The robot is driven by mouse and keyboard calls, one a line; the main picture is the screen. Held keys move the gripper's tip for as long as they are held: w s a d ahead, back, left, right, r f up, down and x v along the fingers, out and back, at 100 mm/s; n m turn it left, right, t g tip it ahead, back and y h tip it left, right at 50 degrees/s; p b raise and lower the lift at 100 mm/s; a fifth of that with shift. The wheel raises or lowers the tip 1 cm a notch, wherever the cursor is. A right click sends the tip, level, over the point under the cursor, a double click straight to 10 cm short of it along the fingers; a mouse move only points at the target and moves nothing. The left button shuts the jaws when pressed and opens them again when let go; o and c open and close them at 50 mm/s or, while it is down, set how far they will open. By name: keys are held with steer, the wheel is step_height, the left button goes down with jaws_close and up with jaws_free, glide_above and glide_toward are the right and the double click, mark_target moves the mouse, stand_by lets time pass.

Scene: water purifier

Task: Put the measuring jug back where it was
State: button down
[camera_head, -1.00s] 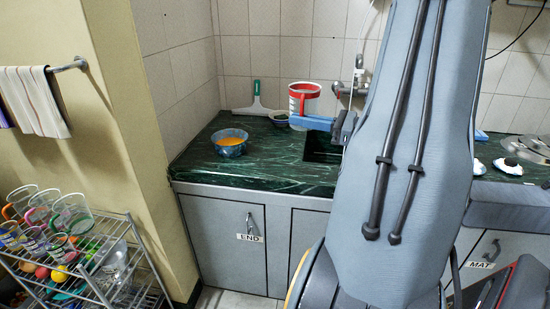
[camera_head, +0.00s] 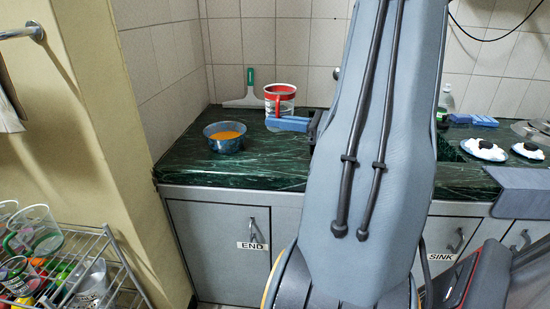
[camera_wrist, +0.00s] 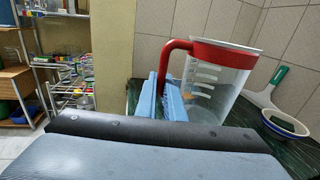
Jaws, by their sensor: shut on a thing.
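The measuring jug (camera_head: 280,92) is clear with a red rim and red handle. It is upright over the back of the green marble counter (camera_head: 260,176), near the corner. In the wrist view the jug (camera_wrist: 218,88) shows graduation marks, with its handle at left. My gripper (camera_head: 289,123) has blue fingers, and in the wrist view my gripper (camera_wrist: 166,98) is shut on the handle. I cannot tell whether the jug's base touches the counter.
A blue bowl with orange contents (camera_head: 226,137) stands left of the jug. A squeegee (camera_head: 250,88) leans at the back wall. A small bowl (camera_wrist: 285,124) is close to the jug in the wrist view. White items (camera_head: 484,149) lie at right. A rack (camera_head: 75,260) is at lower left.

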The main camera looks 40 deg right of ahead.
steer(key=f, duration=0.5)
steer(key=shift+s+d+f, duration=0.1)
steer(key=shift+d+f, duration=0.1)
steer(key=shift+f, duration=0.1)
steer(key=shift+a+f, duration=0.1)
steer(key=shift+f, duration=2)
steer(key=shift+f, duration=0.15)
steer(key=c, duration=1.9)
jaws_free()
steer(key=shift+o, duration=0.2)
